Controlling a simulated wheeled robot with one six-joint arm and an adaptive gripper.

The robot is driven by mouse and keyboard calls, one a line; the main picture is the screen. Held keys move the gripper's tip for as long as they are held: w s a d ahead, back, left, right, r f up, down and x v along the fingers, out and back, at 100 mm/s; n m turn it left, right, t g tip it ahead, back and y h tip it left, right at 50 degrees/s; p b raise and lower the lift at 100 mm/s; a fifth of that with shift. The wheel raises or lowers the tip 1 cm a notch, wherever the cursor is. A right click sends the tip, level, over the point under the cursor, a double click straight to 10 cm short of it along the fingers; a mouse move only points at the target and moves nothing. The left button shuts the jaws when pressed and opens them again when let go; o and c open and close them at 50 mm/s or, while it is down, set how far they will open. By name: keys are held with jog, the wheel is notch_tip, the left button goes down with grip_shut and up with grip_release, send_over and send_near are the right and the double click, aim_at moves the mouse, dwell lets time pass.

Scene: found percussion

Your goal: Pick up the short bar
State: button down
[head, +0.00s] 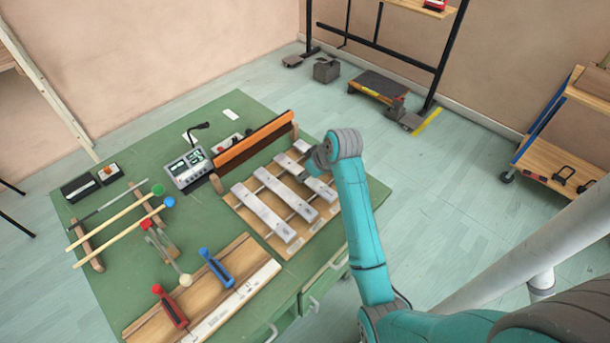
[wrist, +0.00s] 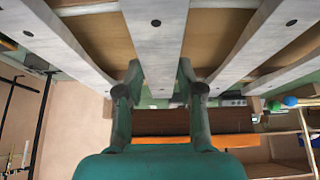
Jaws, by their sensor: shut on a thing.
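Pale metal bars lie in a row on a wooden frame (head: 299,246) on the green table in the head view. The short bar (head: 301,146) seems to be the one at the far right end of the row, partly hidden by my arm. My gripper (head: 319,160) is over it there, its fingers mostly hidden. In the wrist view, my gripper (wrist: 160,85) has one finger on each side of the middle bar (wrist: 155,40) and is shut on it. I cannot tell whether the bar is clear of its frame.
Longer bars (head: 263,212) lie to the left, close beside each other. An orange-topped rail (head: 253,140) stands behind the row. A grey device (head: 188,168), mallets (head: 120,232) and a wooden board with red and blue clamps (head: 205,290) take up the table's left and front.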

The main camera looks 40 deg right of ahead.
jog(key=shift+r, duration=0.1)
notch_tip(320, 180, up, 10)
dwell(0.4)
jog(key=shift+f, duration=4.9)
jog(key=shift+f, duration=0.2)
jog(key=c, duration=0.7)
grip_release()
